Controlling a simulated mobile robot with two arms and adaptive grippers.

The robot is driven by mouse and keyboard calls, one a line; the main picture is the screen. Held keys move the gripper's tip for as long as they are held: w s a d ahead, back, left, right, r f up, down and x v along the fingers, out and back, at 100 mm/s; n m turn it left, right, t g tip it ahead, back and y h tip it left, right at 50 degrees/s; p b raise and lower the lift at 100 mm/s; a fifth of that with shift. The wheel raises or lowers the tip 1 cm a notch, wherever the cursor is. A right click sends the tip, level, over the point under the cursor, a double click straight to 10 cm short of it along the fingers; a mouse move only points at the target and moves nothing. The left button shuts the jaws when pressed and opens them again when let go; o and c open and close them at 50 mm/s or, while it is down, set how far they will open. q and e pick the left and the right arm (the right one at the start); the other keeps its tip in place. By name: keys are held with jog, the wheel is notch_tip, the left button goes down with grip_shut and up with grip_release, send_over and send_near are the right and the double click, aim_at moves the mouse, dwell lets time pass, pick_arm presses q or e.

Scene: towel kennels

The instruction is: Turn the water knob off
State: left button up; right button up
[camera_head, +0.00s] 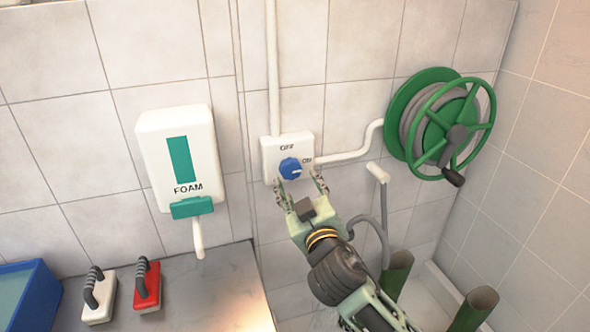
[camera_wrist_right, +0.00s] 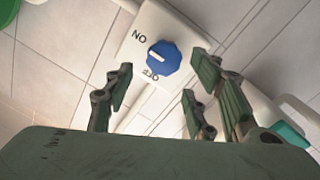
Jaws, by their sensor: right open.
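The blue water knob (camera_head: 289,168) sits on a white wall box (camera_head: 273,146) marked OFF at the top and ON at the right. Its white mark points toward ON. In the right wrist view the knob (camera_wrist_right: 163,58) and the box (camera_wrist_right: 177,22) appear turned over, with the mark toward the ON label. My right gripper (camera_head: 300,184) is open and empty, just below and in front of the knob. In the wrist view its fingers (camera_wrist_right: 160,82) are spread to either side of the knob, apart from it. My left gripper is not in view.
A white pipe (camera_head: 350,156) runs from the box to a green hose reel (camera_head: 438,122) at the right. A foam dispenser (camera_head: 180,150) hangs at the left above a counter (camera_head: 215,290) with a white brush (camera_head: 99,298), a red brush (camera_head: 147,287) and a blue bin (camera_head: 40,298).

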aim_at(294, 171)
jog(key=shift+p+x, duration=0.6)
jog(key=shift+x, duration=2.5)
jog(key=shift+s, duration=0.1)
jog(key=shift+c, duration=0.4)
jog(key=c, duration=0.9)
